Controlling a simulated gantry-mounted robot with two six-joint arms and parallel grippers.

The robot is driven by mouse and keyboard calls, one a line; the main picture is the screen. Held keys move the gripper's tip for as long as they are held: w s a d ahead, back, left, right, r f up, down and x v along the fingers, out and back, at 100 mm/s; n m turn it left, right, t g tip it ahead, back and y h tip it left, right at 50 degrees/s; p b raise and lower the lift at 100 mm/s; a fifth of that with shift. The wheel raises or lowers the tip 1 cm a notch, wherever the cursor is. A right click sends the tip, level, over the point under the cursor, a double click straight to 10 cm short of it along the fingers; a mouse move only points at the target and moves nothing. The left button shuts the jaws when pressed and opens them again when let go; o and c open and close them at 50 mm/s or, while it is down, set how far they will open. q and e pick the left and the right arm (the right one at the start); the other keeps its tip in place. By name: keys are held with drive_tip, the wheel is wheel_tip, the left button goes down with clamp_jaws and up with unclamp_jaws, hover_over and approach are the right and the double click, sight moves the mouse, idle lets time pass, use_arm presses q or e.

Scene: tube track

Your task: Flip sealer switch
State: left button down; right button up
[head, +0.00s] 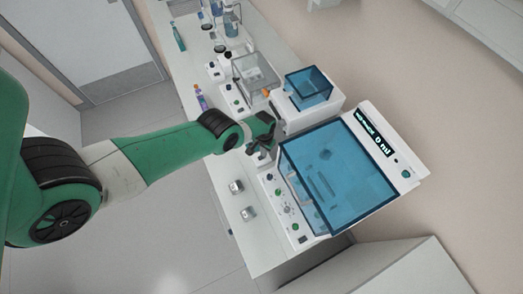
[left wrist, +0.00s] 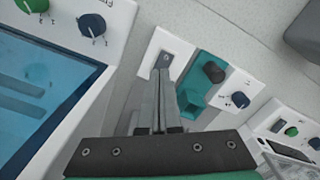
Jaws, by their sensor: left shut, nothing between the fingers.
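In the left wrist view, a small white plate (left wrist: 176,43) with a small grey switch-like part (left wrist: 165,60) lies just beyond the tips of my left gripper (left wrist: 160,78). The fingers are together and hold nothing. The tips overlap the plate's lower part; I cannot tell whether they touch it. My right gripper is not in view.
A smaller blue-lidded box (head: 309,88) and a clear-walled case (head: 255,75) stand farther along the bench. Two small grey blocks (head: 236,187) (head: 249,213) sit near its front edge.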

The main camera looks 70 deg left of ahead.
use_arm(q)
drive_tip(key=shift+f+b, duration=0.5)
drive_tip(key=shift+f, duration=0.05)
wheel_tip(320, 180, up, 7)
drive_tip(key=p, duration=0.7)
drive_tip(key=shift+r, duration=0.1)
idle(0.6)
